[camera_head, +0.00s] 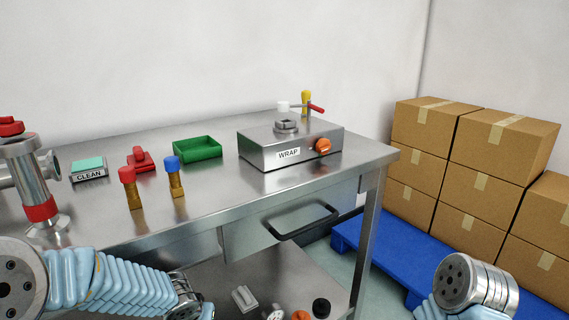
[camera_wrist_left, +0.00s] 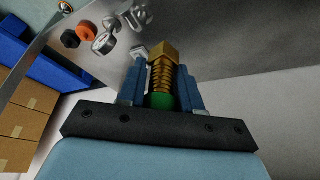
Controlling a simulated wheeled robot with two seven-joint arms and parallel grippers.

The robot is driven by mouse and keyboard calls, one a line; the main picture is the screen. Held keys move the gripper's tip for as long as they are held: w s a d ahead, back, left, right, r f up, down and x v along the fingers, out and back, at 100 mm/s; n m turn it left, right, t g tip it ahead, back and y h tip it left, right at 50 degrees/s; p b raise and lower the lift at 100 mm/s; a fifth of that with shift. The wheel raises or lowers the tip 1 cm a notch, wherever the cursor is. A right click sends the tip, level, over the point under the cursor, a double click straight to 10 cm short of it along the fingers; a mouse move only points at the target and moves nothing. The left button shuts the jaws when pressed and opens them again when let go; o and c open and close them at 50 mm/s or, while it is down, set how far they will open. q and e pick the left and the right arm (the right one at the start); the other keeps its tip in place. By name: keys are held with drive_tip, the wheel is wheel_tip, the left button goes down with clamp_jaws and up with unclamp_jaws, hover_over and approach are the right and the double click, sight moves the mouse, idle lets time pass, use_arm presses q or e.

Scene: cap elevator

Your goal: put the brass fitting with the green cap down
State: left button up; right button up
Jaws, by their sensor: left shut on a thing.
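The brass fitting (camera_wrist_left: 163,70) with the green cap (camera_wrist_left: 162,101) is between the blue fingers of my left gripper (camera_wrist_left: 161,86) in the left wrist view. The jaws are shut on it; the cap is nearest the palm and the brass end points away. It cannot be seen in the head view, where my left arm comes in low at the front left, below the tabletop. Two other brass fittings stand upright on the table: one with a red cap (camera_head: 128,182), one with a blue cap (camera_head: 174,176). My right gripper is out of view.
The steel table (camera_head: 215,205) carries a green tray (camera_head: 197,149), a WRAP machine (camera_head: 285,150), a CLEAN pad (camera_head: 88,169) and a red item (camera_head: 140,160). Loose parts, including a black one (camera_head: 321,307), lie on the lower shelf (camera_head: 225,275). Boxes (camera_head: 440,160) stand right.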

use_arm(q)
drive_tip(key=shift+s+d+f, duration=0.2)
drive_tip(key=shift+f, duration=0.2)
drive_tip(key=shift+w+a+r, duration=0.25)
drive_tip(key=shift+w+r, duration=0.05)
drive_tip(key=shift+r, duration=0.05)
drive_tip(key=shift+s+f, duration=0.1)
drive_tip(key=shift+s+f, duration=0.15)
drive_tip(key=shift+f, duration=0.05)
drive_tip(key=shift+r, duration=0.1)
